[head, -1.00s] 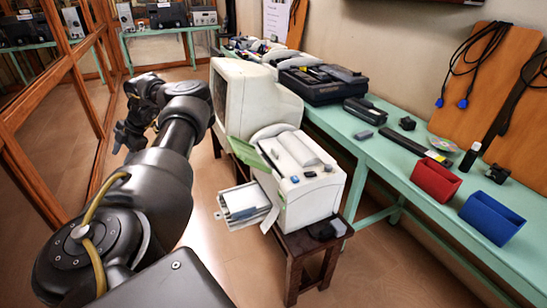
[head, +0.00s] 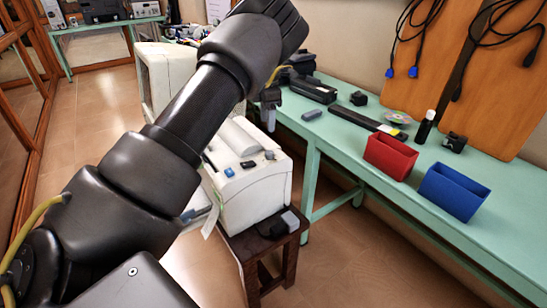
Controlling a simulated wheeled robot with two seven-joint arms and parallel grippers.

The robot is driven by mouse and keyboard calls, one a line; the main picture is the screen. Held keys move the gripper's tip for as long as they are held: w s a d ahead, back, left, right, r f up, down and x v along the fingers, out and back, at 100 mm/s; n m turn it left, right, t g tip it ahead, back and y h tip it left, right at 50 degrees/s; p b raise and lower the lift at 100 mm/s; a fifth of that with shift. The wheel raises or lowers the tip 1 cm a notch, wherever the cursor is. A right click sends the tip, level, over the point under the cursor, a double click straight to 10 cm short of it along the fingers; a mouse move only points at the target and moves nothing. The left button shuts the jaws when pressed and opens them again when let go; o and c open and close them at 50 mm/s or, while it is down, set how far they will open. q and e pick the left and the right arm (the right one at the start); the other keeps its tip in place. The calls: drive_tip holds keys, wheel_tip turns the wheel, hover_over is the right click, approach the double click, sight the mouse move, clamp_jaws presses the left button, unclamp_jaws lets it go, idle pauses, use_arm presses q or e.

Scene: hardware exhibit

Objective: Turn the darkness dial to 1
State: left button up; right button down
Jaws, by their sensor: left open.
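The white machine (head: 255,195) stands on a dark wooden stool and is partly hidden by my left arm. Any number marks are too small to read. My left gripper (head: 270,125) hangs above the far edge of the machine's top, above the knob in the picture, pointing down. It is open and holds nothing I can see; it appears apart from the knob. My right gripper is not in view.
A cream monitor (head: 153,80) stands behind the machine, partly covered by my arm. The green table (head: 400,205) on the right bears a red holder (head: 390,157), a blue holder (head: 452,190) and black devices. Floor is clear between stool and table.

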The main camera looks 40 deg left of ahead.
sight(269, 152)
use_arm(q)
drive_tip(key=f, duration=1)
drive_tip(key=shift+w+d+f, duration=0.1)
drive_tip(key=shift+w+f, duration=0.1)
drive_tip(key=shift+f, duration=0.6)
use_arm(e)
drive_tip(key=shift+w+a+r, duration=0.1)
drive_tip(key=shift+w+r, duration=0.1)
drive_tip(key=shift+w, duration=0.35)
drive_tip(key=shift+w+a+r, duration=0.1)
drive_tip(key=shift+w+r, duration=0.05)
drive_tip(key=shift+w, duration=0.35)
